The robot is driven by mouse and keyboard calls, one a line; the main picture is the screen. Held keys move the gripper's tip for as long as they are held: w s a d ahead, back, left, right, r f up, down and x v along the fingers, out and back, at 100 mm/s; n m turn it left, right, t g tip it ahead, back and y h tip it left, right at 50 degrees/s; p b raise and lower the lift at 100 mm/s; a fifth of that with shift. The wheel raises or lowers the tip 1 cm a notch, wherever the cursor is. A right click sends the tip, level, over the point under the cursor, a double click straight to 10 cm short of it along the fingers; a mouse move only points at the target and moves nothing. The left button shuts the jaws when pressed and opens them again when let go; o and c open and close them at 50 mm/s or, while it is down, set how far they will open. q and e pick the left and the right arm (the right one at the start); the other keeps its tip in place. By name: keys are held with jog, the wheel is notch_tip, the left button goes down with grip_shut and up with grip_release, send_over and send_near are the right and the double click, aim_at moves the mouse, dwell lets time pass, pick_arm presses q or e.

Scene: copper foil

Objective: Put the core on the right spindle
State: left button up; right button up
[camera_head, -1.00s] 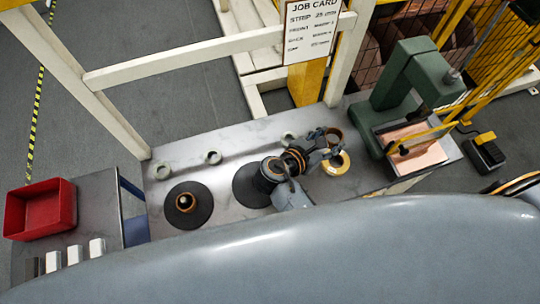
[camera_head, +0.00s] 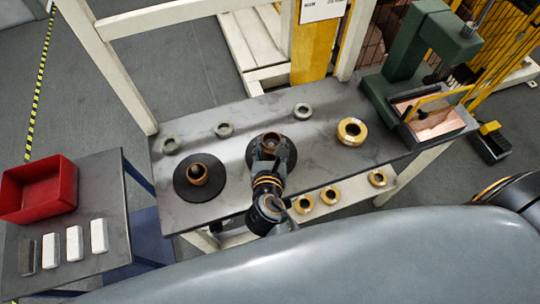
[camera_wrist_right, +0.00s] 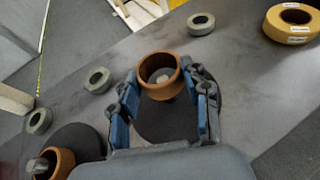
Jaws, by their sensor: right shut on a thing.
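The core, a short brown tube, is in my right gripper (camera_head: 268,152) over the right spindle's black disc (camera_head: 289,155). In the right wrist view the core (camera_wrist_right: 158,91) is held upright between the blue-padded fingers (camera_wrist_right: 165,98) of that gripper. I cannot tell how far the core sits down around the post. The left spindle's black disc (camera_head: 186,188) carries another brown core (camera_head: 196,173), which also shows in the right wrist view (camera_wrist_right: 62,160). My left gripper is not in view.
Several grey rings (camera_head: 223,129) lie along the bench's back. A large yellow roll (camera_head: 352,131) lies at right, beside a green press (camera_head: 418,45). Smaller yellow rolls (camera_head: 329,195) are on a lower shelf. A red bin (camera_head: 38,190) stands on the left side table.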

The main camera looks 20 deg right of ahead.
aim_at(271, 156)
jog(key=shift+f, duration=0.4)
notch_tip(271, 156, down, 3)
jog(key=shift+f, duration=0.25)
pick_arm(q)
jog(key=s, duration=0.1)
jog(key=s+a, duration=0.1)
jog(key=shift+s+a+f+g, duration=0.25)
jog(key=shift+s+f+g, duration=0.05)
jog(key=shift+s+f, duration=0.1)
pick_arm(e)
jog(key=o, duration=0.7)
jog(key=shift+f, duration=0.1)
jog(key=shift+o, duration=0.4)
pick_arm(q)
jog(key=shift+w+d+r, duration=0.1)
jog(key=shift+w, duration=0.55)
